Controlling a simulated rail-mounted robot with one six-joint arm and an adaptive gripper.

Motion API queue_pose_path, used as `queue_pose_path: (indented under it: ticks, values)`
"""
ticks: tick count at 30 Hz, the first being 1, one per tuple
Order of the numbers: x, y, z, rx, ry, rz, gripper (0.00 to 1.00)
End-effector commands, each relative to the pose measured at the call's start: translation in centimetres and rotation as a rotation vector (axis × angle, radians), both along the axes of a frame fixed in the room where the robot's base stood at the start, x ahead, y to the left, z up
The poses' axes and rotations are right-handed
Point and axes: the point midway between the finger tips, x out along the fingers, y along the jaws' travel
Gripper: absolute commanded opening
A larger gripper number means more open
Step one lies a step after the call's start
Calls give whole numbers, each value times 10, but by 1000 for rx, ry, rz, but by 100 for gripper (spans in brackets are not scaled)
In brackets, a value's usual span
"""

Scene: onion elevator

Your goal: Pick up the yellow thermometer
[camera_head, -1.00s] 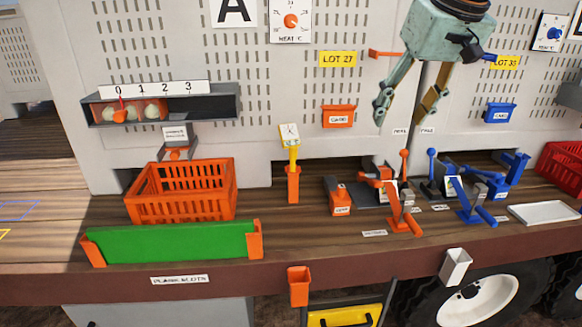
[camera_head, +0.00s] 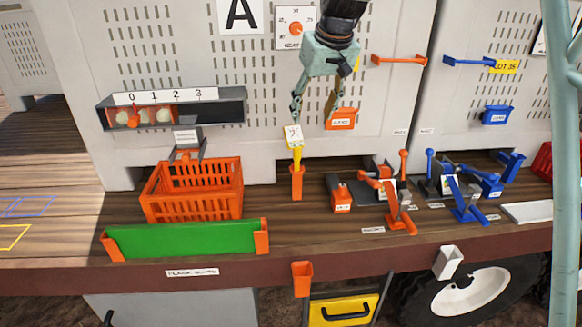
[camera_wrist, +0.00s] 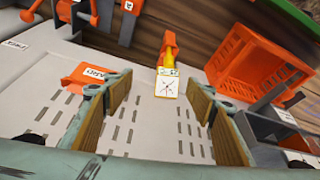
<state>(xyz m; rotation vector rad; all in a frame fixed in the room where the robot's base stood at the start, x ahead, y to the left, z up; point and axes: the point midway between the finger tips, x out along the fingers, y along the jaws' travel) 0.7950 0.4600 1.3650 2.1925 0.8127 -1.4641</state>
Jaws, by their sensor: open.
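The yellow thermometer (camera_head: 297,150) stands upright in a narrow orange holder (camera_head: 297,184) on the wooden bench, near the back panel. Its white dial head (camera_head: 293,136) faces up and outward. My gripper (camera_head: 312,117) is open and empty, pointing down, just above and slightly right of the dial head in the head view. In the wrist view the thermometer's dial (camera_wrist: 167,84) shows beyond and between the two open fingers of my gripper (camera_wrist: 160,108), nearer the top of the picture. Nothing touches the thermometer that I can see.
An orange crate (camera_head: 150,192) stands left of the holder, behind a green board (camera_head: 185,241). Orange levers (camera_head: 396,206) and blue levers (camera_head: 465,203) stand to the right. An orange card box (camera_head: 341,119) hangs on the panel close to my gripper.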

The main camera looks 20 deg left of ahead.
Motion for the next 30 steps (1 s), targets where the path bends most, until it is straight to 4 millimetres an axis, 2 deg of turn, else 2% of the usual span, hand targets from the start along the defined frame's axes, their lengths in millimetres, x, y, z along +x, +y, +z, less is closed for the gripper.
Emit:
queue_pose_path:
  ticks: [3,9,23,30]
  values:
    - [5,17,-5,-3,1,9,51]
    - [10,29,-10,-5,-1,16,51]
    - [10,30,-13,-5,-1,16,51]
    - [15,35,-31,-6,1,17,51]
